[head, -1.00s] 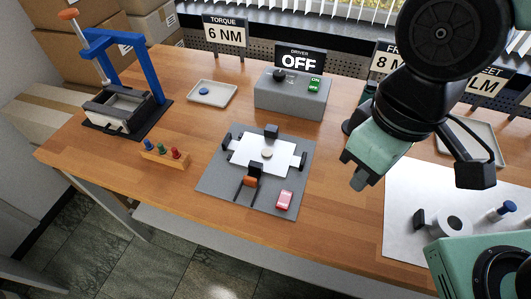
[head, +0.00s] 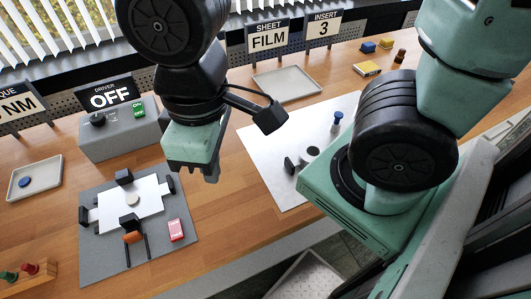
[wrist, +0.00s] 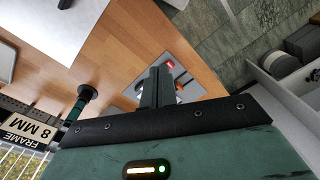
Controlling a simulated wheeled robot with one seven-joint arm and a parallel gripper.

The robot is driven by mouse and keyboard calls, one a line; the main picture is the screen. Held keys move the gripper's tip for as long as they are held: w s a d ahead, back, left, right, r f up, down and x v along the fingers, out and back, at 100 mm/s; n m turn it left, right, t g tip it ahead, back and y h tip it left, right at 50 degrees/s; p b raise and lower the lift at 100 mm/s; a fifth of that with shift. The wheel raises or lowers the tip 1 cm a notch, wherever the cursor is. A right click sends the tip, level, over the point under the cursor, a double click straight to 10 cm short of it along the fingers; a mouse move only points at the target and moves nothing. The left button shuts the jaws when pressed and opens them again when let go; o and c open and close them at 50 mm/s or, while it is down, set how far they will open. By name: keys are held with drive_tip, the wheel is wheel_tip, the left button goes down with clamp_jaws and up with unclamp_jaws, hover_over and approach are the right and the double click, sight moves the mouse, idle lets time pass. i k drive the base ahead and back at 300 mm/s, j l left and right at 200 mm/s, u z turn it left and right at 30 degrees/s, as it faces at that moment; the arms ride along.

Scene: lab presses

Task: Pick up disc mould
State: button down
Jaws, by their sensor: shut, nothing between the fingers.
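My gripper (head: 194,170) is shut and empty, pointing down above the table between the grey mat and the pale sheet. In the wrist view its fingers (wrist: 155,85) are together with nothing held.
The grey mat (head: 98,265) holds a white plate (head: 150,203) with clamps and a pink block (head: 176,230). A grey driver box (head: 120,145) marked OFF stands behind. A blue-topped pin (head: 337,119) stands on the pale sheet (head: 262,155). An empty tray (head: 287,84) lies behind; several small blocks (head: 367,68) are back right.

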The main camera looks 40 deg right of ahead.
sight(308, 148)
drive_tip(key=j+z, duration=0.1)
drive_tip(key=z, duration=0.3)
drive_tip(key=j+z, duration=0.1)
drive_tip(key=z, duration=0.25)
drive_tip(key=j+z, duration=0.1)
drive_tip(key=z, duration=0.3)
drive_tip(key=k+j+z, duration=0.1)
drive_tip(key=j+z, duration=0.15)
drive_tip(key=j, duration=0.15)
drive_tip(key=k+j+z, duration=0.1)
drive_tip(key=j+z, duration=0.15)
drive_tip(key=j, duration=0.15)
drive_tip(key=k+j+z, duration=0.25)
drive_tip(key=j+z, duration=0.25)
drive_tip(key=j, duration=0.2)
drive_tip(key=k+j, duration=0.6)
drive_tip(key=j, duration=0.25)
